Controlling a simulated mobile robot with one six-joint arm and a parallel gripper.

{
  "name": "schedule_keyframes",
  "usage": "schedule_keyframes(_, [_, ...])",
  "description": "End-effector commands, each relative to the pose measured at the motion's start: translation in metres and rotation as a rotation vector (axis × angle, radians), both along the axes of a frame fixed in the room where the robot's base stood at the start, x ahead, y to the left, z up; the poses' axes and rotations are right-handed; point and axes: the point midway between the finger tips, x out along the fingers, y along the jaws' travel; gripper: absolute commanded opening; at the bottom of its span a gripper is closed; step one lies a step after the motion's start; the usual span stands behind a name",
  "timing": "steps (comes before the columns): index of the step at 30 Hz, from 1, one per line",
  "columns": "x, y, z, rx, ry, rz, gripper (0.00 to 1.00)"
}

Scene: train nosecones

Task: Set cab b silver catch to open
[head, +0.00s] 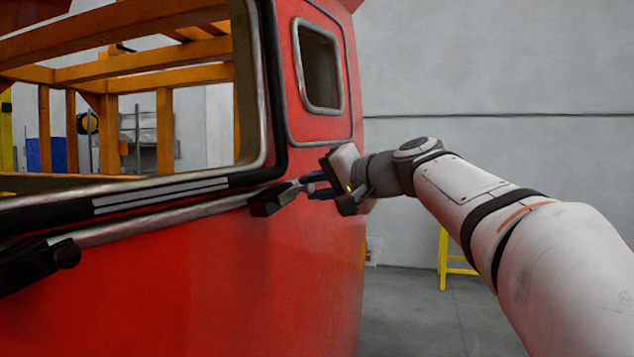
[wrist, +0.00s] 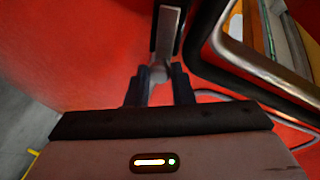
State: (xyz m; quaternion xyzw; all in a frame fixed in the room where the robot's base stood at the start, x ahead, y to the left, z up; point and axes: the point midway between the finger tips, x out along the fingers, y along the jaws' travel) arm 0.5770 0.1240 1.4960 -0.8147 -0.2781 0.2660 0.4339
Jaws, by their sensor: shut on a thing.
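The red cab (head: 200,280) fills the left of the head view. A silver catch (head: 291,188) with a black block (head: 270,201) is on its side, below the window's lower right corner. My gripper (head: 303,187) reaches it from the right and is shut on the silver catch's end. In the wrist view, the two dark fingers of my gripper (wrist: 160,86) flank the rounded end of the silver catch (wrist: 166,48). The fingers partly hide that end. No label naming the cab shows.
A metal-rimmed window opening (head: 262,150) and a small side window (head: 320,65) lie close to my gripper. A black fitting (head: 38,264) sticks out at the lower left. A yellow stand (head: 444,262) is on the floor behind my arm.

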Motion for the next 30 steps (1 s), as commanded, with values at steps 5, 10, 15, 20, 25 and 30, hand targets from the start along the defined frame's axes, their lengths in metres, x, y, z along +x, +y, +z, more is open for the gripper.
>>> schedule_keyframes(5, [0.0005, 0.0000, -0.0022, 0.008, 0.015, 0.000, 0.00])
schedule_keyframes(10, [0.0006, 0.0001, -0.0027, 0.007, 0.016, -0.001, 0.00])
schedule_keyframes(15, [0.0006, 0.0000, -0.0030, 0.007, 0.016, -0.001, 0.22])
schedule_keyframes(20, [0.0006, -0.0001, -0.0026, 0.007, 0.015, -0.001, 0.35])
schedule_keyframes(25, [0.0004, -0.0001, -0.0019, 0.008, 0.014, -0.001, 0.43])
schedule_keyframes(30, [-0.0002, -0.0009, -0.0016, 0.008, 0.013, -0.002, 0.43])
